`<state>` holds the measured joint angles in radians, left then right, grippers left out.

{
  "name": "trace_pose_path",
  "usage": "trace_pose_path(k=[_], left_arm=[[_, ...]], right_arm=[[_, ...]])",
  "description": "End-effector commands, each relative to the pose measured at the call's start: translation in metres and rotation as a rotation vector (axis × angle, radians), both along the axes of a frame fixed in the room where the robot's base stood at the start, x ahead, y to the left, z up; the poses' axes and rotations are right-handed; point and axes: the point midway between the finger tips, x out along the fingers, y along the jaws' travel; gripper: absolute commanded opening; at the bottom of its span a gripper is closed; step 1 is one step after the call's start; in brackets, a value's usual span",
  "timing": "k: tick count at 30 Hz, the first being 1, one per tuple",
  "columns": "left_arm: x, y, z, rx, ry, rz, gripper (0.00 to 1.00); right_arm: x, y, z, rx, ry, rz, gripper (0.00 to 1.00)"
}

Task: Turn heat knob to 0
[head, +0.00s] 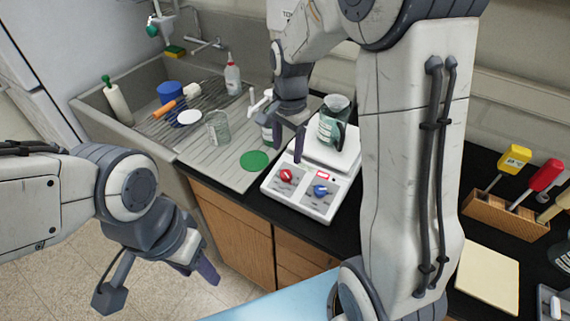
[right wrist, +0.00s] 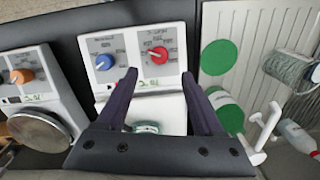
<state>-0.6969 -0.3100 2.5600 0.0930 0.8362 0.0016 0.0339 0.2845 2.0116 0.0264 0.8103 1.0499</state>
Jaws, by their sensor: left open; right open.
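A white hotplate stirrer (head: 335,160) stands on the black counter with a red knob (head: 286,175) and a blue knob (head: 320,190) on its front panel. Both the red knob (right wrist: 159,55) and the blue knob (right wrist: 104,62) show in the right wrist view. The red one looks like the heat knob; the labels are too small to read. My right gripper (head: 288,142) is open above the stirrer's left side. In the right wrist view the red knob appears just beyond its fingertips (right wrist: 160,78), apart from them. My left gripper (head: 157,284) is open and empty, low above the floor.
A glass vessel (head: 330,122) stands on the hotplate, close to my right arm. A second device with an orange knob (right wrist: 21,76) is beside it. A green disc (head: 254,160) lies on the drainboard left of the stirrer. The sink (head: 120,125) is further left.

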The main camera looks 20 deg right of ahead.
Motion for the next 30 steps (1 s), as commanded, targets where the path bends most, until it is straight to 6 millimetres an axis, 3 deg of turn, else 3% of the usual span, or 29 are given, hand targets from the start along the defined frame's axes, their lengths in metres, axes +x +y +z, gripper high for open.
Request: trace_pose_path(k=[6,12,18,26,30], left_arm=[[0.0,0.0,0.007,0.0,0.0,0.0,0.5],[0.0,0.0,0.012,0.0,0.0,0.0,0.5],[0.0,0.0,0.013,0.0,0.0,0.001,0.5],[0.0,0.0,0.013,0.0,0.0,0.001,0.5],[0.0,0.0,0.013,0.0,0.0,0.0,0.5]], right_arm=[[-0.001,0.001,-0.042,0.0,0.008,0.002,0.69],[0.001,0.002,-0.073,0.0,0.004,0.004,0.69],[0.001,0.002,-0.086,0.0,0.001,0.005,0.69],[0.002,0.003,-0.087,0.0,-0.001,0.005,0.69],[0.002,0.002,-0.087,0.0,0.0,0.005,0.15]])
